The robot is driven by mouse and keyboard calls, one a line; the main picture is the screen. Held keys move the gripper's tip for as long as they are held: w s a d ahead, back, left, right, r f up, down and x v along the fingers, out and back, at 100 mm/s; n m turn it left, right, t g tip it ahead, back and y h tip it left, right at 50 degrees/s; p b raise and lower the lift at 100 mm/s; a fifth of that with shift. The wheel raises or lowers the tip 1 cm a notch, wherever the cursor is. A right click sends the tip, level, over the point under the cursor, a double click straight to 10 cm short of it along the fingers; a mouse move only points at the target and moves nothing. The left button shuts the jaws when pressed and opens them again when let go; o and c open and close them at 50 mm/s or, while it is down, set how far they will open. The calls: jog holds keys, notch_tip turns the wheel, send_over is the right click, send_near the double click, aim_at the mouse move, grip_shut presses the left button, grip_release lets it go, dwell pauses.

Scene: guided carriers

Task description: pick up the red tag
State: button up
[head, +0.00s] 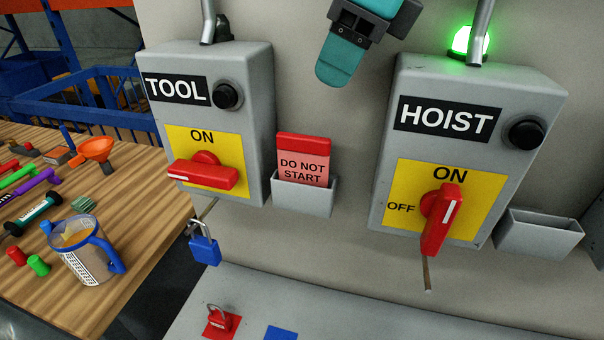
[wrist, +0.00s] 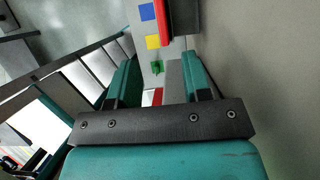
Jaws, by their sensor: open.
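The red tag (head: 303,168) reads DO NOT START and stands upright in a small grey holder (head: 303,198) on the wall, between the TOOL and HOIST boxes. Its darker red top edge rises above the holder, and its lower part is hidden inside. My gripper (head: 338,72) shows in the head view above and slightly right of the tag, clear of it. In the wrist view my gripper (wrist: 160,78) is open, with its teal fingers apart and nothing held between them. A red piece shows at the top of the wrist view; I cannot tell whether it is the tag.
The TOOL box (head: 258,95) and HOIST box (head: 478,75) jut out on either side, with red handles. An empty grey holder (head: 540,234) is at right. A blue padlock (head: 204,250) hangs below TOOL. A cluttered wooden table (head: 140,215) stands at left.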

send_over(305, 136)
jog(key=s+d, duration=0.1)
jog(key=d, duration=0.1)
notch_tip(305, 136, down, 5)
jog(key=shift+r, duration=0.15)
jog(key=shift+d+p+x, duration=0.2)
jog(key=shift+p+x, duration=0.7)
jog(key=shift+x, duration=1.8)
grip_shut()
